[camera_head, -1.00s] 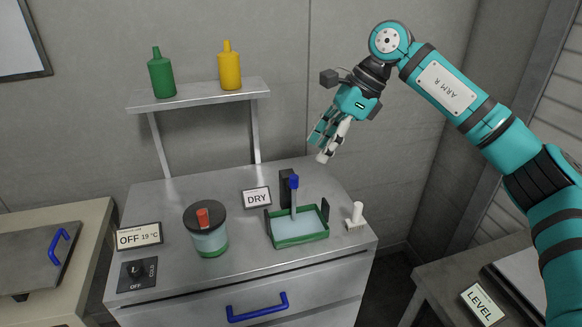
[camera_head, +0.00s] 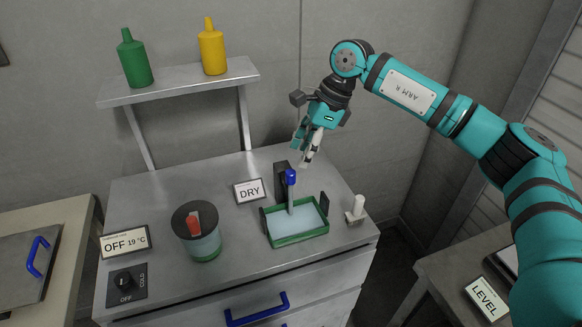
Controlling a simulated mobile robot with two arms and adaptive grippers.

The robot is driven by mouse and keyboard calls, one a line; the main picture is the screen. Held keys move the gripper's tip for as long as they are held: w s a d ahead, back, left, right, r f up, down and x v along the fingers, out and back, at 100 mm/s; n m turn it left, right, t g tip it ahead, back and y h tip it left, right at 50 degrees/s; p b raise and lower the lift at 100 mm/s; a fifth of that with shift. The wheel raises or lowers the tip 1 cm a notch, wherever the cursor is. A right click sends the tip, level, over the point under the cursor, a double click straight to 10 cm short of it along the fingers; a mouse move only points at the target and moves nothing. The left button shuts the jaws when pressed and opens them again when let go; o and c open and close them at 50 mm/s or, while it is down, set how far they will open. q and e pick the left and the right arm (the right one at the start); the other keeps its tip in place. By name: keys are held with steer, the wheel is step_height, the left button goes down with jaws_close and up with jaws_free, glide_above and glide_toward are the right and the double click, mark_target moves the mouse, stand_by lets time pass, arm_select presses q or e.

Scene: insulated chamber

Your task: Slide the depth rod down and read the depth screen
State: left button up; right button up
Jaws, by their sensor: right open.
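The depth rod (camera_head: 291,192) stands upright with a blue knob on top, over a green-rimmed tray (camera_head: 301,238) holding pale blue fluid. A dark post (camera_head: 281,185) stands behind it. The depth screen (camera_head: 249,191) stands just left of the post and reads DRY. My right gripper (camera_head: 304,157) is open and empty, its fingers pointing down, above and slightly right of the blue knob and apart from it. My left gripper is not in view.
A white peg on a base (camera_head: 355,210) stands right of the tray. A shelf (camera_head: 180,82) with two bottles is behind.

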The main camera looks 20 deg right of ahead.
mark_target(292, 172)
steer(key=p+x, duration=0.1)
steer(key=x, duration=0.5)
steer(key=shift+a+r, duration=0.1)
steer(key=shift+a+f+p, duration=0.15)
steer(key=shift+f+p, duration=0.15)
steer(key=shift+f, duration=0.35)
jaws_close()
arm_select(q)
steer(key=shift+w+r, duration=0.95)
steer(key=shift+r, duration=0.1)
